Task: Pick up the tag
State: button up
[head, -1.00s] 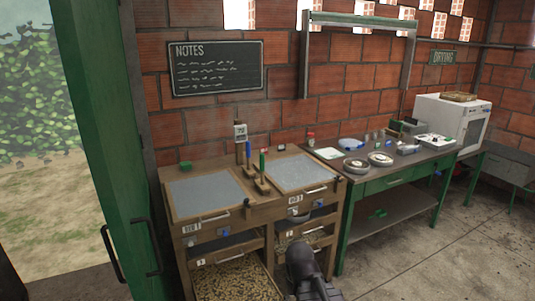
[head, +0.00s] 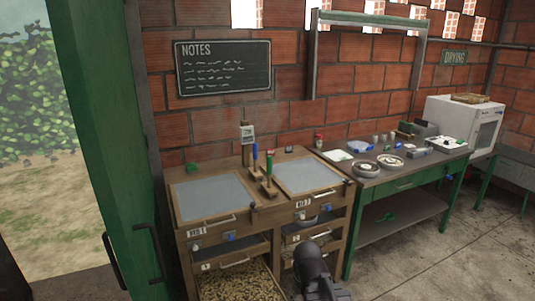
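I cannot make out a tag for certain in the head view. Small pale plates marked BED 1 (head: 197,232) and BED 2 (head: 302,204) are fixed to the front of the wooden bench. A small green item (head: 192,168) lies at the bench's back left, too small to identify. A dark part of my arm (head: 312,265) rises at the bottom centre, in front of the bench's right half. My gripper's fingers do not show.
The wooden bench (head: 178,240) has two grey-topped beds and an open drawer of beans (head: 238,284). Handled tools (head: 268,172) stand between the beds. A green table (head: 385,183) with dishes stands right. The green door (head: 95,150) is at left. Concrete floor (head: 430,255) is clear at lower right.

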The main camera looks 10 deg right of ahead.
aim_at(272, 152)
jog(key=z, duration=0.05)
jog(key=i, duration=1.85)
jog(key=z, duration=0.45)
